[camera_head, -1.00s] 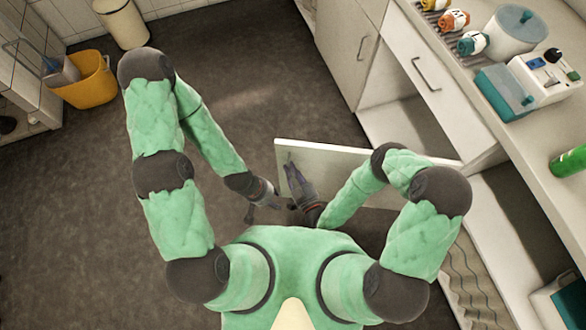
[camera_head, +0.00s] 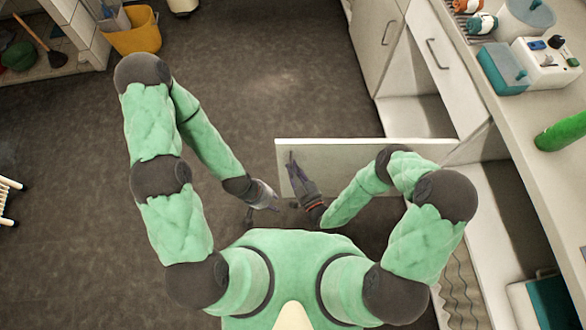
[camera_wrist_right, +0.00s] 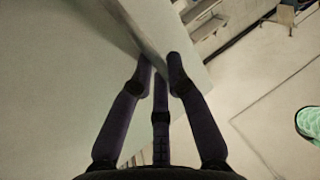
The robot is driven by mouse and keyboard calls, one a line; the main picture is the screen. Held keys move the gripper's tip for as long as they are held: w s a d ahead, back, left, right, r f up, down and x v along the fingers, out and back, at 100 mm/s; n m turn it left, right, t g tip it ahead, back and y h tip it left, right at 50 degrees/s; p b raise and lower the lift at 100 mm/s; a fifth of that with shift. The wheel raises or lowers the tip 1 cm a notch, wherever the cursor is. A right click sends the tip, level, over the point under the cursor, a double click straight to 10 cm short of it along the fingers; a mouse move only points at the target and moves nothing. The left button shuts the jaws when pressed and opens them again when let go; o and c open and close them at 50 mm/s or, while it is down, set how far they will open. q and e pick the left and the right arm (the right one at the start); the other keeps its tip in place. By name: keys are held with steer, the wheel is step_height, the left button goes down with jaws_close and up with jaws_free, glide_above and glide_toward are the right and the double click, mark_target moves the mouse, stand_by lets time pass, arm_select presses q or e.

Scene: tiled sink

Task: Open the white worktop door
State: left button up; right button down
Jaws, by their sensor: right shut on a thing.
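The white worktop door (camera_head: 360,152) stands swung out from the cabinet on the right in the head view, its open inside visible behind it. My right gripper (camera_head: 292,160) is at the door's free left end, away from the cabinet. In the right wrist view the door (camera_wrist_right: 165,25) runs between the fingers of my right gripper (camera_wrist_right: 160,62), which are shut on its edge. The door's handle is not visible. My left gripper (camera_head: 262,207) is just left of the right one, apart from the door, with its dark fingers spread and empty.
The worktop (camera_head: 530,125) runs along the right with a teal-and-white box and a green bottle (camera_head: 562,131). Another drawer front (camera_head: 445,70) with a handle is above the open bay. A yellow bucket (camera_head: 138,32) stands upper left. The floor left of the door is clear.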

steer(key=shift+d, duration=0.1)
steer(key=c, duration=1.2)
jaws_free()
steer(key=shift+d, duration=0.1)
steer(key=v, duration=0.7)
steer(key=shift+s, duration=0.15)
